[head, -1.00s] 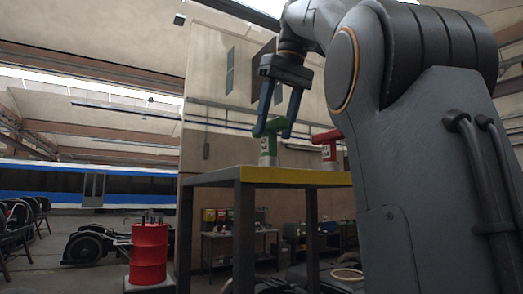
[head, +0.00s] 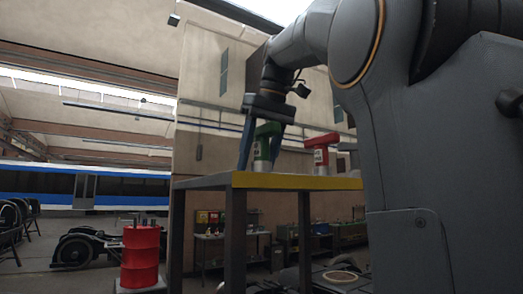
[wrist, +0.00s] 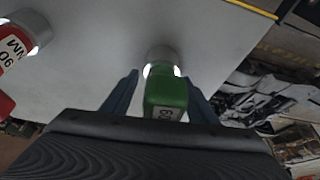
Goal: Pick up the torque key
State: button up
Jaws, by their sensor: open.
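A green torque key (head: 264,143) stands upright on the tabletop near its yellow front edge. In the wrist view the green key (wrist: 166,92) has a white label reading about 60. A red torque key (head: 321,142) stands to its right. In the wrist view the red key (wrist: 12,55) is at the left edge, labelled 90 NM. My gripper (head: 259,164) points down with its blue fingers open around the green key. The wrist view shows one finger of my gripper (wrist: 160,76) on each side of the green key, with no clear grip on it.
The grey metal table (head: 208,182) has a yellow front edge strip. A red drum (head: 140,257) stands on the floor to the left. Dark wheeled bogie parts (head: 85,247) lie beyond it. A wall panel rises behind the table.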

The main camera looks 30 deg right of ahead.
jog(key=shift+c, duration=0.4)
grip_shut()
jog(key=shift+r, duration=0.1)
